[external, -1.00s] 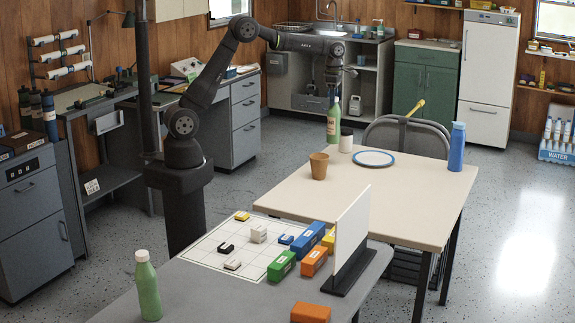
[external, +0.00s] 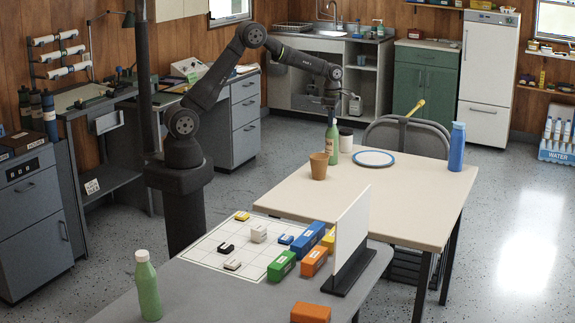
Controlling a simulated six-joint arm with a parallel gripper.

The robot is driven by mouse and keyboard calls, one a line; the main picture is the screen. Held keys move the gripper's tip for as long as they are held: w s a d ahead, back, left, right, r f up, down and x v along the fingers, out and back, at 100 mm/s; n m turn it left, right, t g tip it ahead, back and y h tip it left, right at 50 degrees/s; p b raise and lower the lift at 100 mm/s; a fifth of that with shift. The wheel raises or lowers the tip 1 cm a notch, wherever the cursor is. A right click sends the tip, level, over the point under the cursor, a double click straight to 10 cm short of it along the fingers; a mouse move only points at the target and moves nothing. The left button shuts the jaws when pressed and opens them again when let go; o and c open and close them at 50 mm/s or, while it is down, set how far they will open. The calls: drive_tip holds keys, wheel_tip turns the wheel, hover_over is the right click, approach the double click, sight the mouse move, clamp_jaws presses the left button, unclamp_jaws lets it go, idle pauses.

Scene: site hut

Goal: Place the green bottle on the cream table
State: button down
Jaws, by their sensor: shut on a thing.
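A green bottle (external: 332,142) with a pale label is upright at the far left part of the cream table (external: 400,211). My gripper (external: 331,112) is above it and shut on its top. The bottle's lower end is partly behind the brown cup (external: 318,166); I cannot tell whether its base touches the tabletop. A second, lighter green bottle (external: 148,288) with a pale cap stands on the grey table at the front left, away from my gripper.
A white jar (external: 346,140) is close to the right of the held bottle. A blue-rimmed plate (external: 374,158) and a blue bottle (external: 457,147) are farther right. A white upright panel (external: 351,228) stands on the grey table (external: 210,291). The cream table's front half is clear.

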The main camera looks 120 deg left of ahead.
drive_tip(key=shift+f, duration=0.1)
drive_tip(key=c, duration=1)
unclamp_jaws()
drive_tip(key=shift+o, duration=0.2)
wheel_tip(320, 180, up, 12)
wheel_tip(320, 180, down, 12)
drive_tip(key=shift+r, duration=2.15)
